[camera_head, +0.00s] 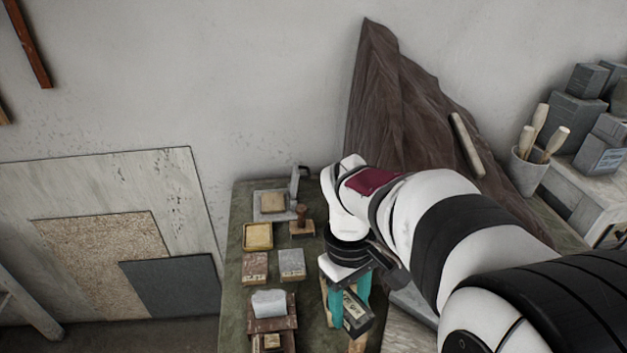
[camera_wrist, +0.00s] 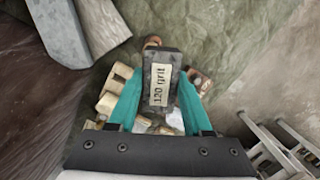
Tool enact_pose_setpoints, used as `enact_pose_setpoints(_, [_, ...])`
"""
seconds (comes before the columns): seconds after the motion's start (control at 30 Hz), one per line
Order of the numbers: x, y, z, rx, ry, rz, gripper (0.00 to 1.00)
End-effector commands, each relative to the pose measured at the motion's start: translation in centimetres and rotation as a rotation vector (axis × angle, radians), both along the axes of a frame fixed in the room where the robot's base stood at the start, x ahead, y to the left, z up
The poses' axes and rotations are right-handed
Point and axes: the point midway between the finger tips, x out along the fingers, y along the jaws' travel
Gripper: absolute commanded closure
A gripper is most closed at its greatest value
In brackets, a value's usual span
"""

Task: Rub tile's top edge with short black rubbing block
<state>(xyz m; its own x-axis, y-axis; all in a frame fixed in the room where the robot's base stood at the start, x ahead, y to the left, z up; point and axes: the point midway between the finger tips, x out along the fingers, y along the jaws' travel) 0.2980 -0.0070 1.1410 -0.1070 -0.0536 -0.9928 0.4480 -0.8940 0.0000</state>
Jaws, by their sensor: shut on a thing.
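My gripper (camera_head: 349,308) has teal fingers and is shut on a black rubbing block (camera_head: 357,322) above the right part of the green-covered table. In the wrist view the block (camera_wrist: 161,62) sits between the fingers (camera_wrist: 159,78), its pale label reading "120 grit". A pale, whitish piece (camera_head: 268,303) stands in a brown wooden holder (camera_head: 272,324) left of my gripper, with a gap between it and the block. It may be the tile; I cannot tell for certain. The area directly under the block is partly hidden by my gripper.
Small blocks lie on the table (camera_head: 238,215): a yellow tray (camera_head: 257,237), a brownish block (camera_head: 254,267), a grey block (camera_head: 291,263) and a knobbed wooden stamp (camera_head: 301,223). Dark cloth (camera_head: 385,110) hangs behind. A tool pot (camera_head: 527,172) stands right. Boards (camera_head: 100,240) lean on the wall.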

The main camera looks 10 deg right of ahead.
Motion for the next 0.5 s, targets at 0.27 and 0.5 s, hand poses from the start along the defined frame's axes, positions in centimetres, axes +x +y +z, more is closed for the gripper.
enact_pose_setpoints(0.27, [3.3, 0.3, 4.9, 0.001, -0.002, -0.293, 1.0])
enact_pose_setpoints(0.5, [4.6, 0.6, 7.5, -0.001, -0.001, -0.452, 1.0])
